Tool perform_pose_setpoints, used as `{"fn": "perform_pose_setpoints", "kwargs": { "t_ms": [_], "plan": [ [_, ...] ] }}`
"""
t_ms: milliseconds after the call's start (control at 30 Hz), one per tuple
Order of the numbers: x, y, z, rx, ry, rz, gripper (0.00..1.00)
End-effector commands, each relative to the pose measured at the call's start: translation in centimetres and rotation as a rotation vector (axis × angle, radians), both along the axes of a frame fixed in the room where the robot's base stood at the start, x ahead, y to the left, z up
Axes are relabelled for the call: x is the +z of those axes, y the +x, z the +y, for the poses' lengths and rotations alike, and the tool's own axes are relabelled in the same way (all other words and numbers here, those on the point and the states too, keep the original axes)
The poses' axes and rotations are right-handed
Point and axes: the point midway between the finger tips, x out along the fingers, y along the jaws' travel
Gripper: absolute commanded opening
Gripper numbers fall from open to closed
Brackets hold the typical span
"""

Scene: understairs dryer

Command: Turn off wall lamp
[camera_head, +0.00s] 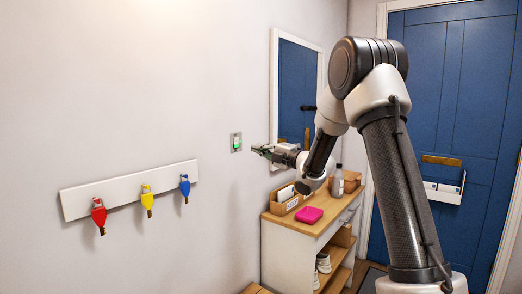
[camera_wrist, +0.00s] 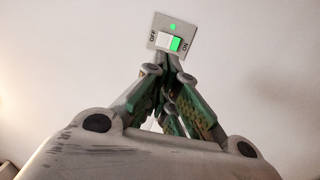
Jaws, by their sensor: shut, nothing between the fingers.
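The wall switch (camera_head: 236,142) is a small plate on the pale wall, left of the mirror. In the wrist view the switch (camera_wrist: 161,34) has a rocker marked OFF on the left and ON on the right. A green light shows above the rocker, and the rocker's ON side is green. My gripper (camera_head: 257,149) is shut and empty, with its tips just right of the switch in the head view. In the wrist view the gripper tips (camera_wrist: 174,62) are close to the plate's lower edge; I cannot tell if they touch. The wall lamp itself is not in view.
A white rack (camera_head: 120,189) with red, yellow and blue key tags hangs at left. A mirror (camera_head: 284,60) hangs beside my arm. A blue door (camera_head: 455,90) is at right.

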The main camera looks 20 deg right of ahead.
Motion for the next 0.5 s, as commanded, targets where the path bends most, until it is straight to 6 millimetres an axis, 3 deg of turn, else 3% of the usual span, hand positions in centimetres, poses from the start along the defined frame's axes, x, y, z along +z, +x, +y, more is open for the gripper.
{"fn": "perform_pose_setpoints", "kwargs": {
  "t_ms": [300, 500],
  "plan": [
    [0.8, 5.4, 4.1, 0.002, 0.001, 0.0, 0.0],
    [1.2, 7.5, 5.5, 0.0, 0.001, -0.001, 0.0]
  ]
}}
